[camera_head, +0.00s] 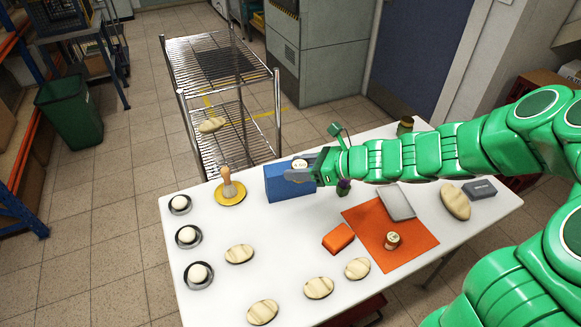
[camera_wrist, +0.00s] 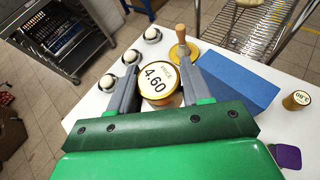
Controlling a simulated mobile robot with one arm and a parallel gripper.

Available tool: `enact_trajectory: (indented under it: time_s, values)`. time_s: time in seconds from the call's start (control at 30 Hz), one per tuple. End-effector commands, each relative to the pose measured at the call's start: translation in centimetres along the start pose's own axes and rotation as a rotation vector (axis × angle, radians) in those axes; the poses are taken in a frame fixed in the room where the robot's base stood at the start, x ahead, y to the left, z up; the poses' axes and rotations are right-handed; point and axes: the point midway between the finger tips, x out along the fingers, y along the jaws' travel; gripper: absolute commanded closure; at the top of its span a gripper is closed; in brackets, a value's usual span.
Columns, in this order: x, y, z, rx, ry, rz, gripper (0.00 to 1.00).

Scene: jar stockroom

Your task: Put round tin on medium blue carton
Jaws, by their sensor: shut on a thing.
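My gripper (camera_head: 302,170) is shut on a round tin (camera_wrist: 158,84) with a pale top label reading "PRICE 4.60". In the head view only the tin's pale top (camera_head: 299,163) shows between the fingers. The blue carton (camera_head: 281,187) stands on the white table, just below and behind my gripper in that view. In the wrist view the blue carton (camera_wrist: 238,85) lies right of the tin, beside my right finger. The tin appears held above table level; its underside is hidden, and I cannot tell whether it touches the carton.
A wooden-handled tool on a yellow disc (camera_head: 229,190) stands left of the carton. Several black dishes with white balls (camera_head: 187,236) line the left edge. An orange mat (camera_head: 365,228), an orange box (camera_head: 338,238) and a purple-lidded jar (camera_head: 343,187) are right and front.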

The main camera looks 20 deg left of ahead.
Motion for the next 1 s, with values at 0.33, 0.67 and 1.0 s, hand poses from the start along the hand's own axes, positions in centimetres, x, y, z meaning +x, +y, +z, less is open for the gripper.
enact_trajectory:
  time_s: [0.33, 0.67, 1.0]
  values:
    - [-0.3, -2.4, 2.0, 0.019, -0.015, -0.037, 0.82]
    - [2.6, -6.3, 1.3, 0.018, -0.013, -0.039, 0.82]
    - [5.4, -9.8, 0.5, 0.017, -0.015, -0.038, 0.82]
